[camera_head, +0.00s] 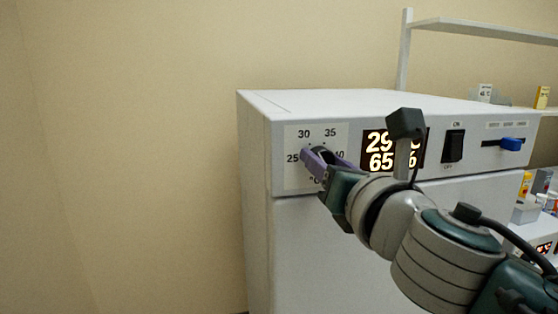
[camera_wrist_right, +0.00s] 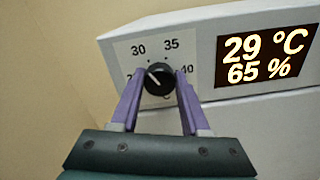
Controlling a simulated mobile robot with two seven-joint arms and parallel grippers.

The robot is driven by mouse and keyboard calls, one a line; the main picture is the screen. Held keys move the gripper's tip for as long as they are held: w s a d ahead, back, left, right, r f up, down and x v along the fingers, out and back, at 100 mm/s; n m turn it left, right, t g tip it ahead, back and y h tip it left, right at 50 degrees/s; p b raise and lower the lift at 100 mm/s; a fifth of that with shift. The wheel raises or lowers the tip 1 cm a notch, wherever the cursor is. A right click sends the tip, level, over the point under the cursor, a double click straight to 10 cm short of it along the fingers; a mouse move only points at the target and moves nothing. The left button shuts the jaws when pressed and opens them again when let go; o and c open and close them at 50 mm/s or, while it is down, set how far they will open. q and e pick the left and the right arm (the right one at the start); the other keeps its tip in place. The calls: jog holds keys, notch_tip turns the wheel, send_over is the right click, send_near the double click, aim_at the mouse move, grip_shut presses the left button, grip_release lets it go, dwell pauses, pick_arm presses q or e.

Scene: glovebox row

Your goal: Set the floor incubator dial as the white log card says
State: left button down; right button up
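The floor incubator (camera_head: 258,128) is a white cabinet with a control panel along its top front. Its dial is a black round knob (camera_wrist_right: 158,79) with a white pointer mark, tilted up and left, between the partly hidden 25 and the 30. The display (camera_wrist_right: 264,56) reads 29 °C and 65 %. My right gripper (camera_head: 316,157) is at the dial; in the wrist view its purple fingers (camera_wrist_right: 160,84) lie against both sides of the knob. A small white card-like thing (camera_head: 485,92) stands at the back right, too small to read. My left gripper is not in view.
A black rocker switch (camera_head: 453,146) and a blue slider (camera_head: 511,144) sit right of the display, on the same panel. A pale shelf (camera_head: 480,29) rises behind. A yellow box (camera_head: 542,97) and small bottles are at right. The wall side at left is clear.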

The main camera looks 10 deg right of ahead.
grip_shut()
jog(key=shift+m, duration=0.4)
jog(key=shift+f+m+b, duration=0.2)
jog(key=shift+m+b, duration=0.4)
jog(key=shift+m, duration=10.9)
jog(key=o, duration=0.6)
grip_release()
